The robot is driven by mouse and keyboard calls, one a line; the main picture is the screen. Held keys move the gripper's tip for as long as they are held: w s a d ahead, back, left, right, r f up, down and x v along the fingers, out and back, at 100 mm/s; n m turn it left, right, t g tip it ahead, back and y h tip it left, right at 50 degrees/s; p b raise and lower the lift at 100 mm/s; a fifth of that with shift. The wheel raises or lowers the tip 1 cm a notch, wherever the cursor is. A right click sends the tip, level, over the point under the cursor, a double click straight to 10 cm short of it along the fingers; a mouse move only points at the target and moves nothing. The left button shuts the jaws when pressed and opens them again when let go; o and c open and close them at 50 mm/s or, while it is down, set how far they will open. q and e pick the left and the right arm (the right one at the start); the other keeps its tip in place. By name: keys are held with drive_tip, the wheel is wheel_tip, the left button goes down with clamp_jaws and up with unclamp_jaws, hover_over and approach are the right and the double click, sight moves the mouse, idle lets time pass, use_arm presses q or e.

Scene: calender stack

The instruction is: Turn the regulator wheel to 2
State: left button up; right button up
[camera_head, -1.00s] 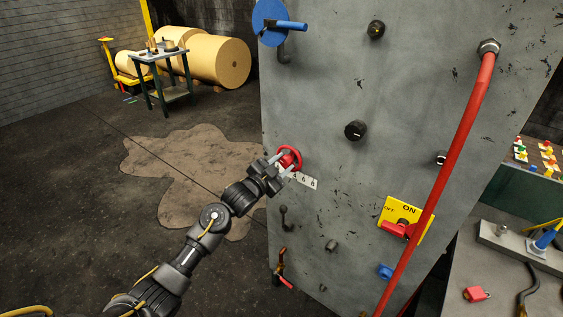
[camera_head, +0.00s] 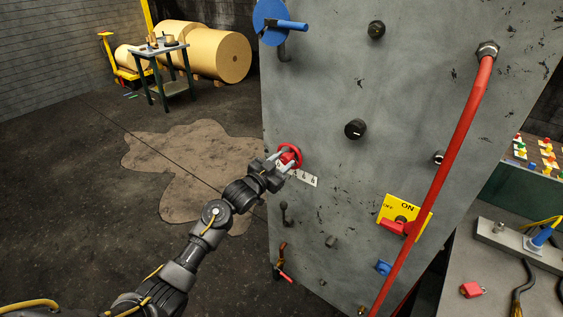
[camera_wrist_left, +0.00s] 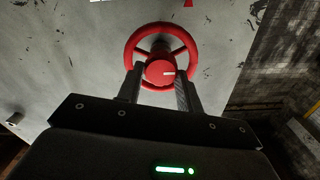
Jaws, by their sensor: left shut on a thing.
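The red regulator wheel (camera_head: 290,155) is mounted on the grey panel, and a white number strip (camera_head: 304,178) sits just below and to its right. My left gripper (camera_head: 280,160) is at the wheel. In the left wrist view the wheel (camera_wrist_left: 161,28) shows a rim, spokes and a red hub (camera_wrist_left: 160,72) with a white mark pointing right. The two fingers of my left gripper (camera_wrist_left: 160,82) are on either side of the hub, shut on it. Part of the strip is hidden by the gripper. My right gripper is not in view.
The grey panel (camera_head: 330,90) also carries a blue handle (camera_head: 290,25), black knobs (camera_head: 355,129), a yellow ON/OFF plate with a red switch (camera_head: 393,227) and a red pipe (camera_head: 455,150). A bench (camera_head: 450,280) stands at right. The floor at left is open.

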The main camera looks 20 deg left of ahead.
use_arm(q)
drive_tip(key=o, duration=1)
drive_tip(key=shift+s, duration=0.1)
drive_tip(key=shift+s+a+f, duration=0.15)
drive_tip(key=shift+s, duration=0.1)
drive_tip(key=b+v, duration=0.3)
drive_tip(key=v, duration=0.7)
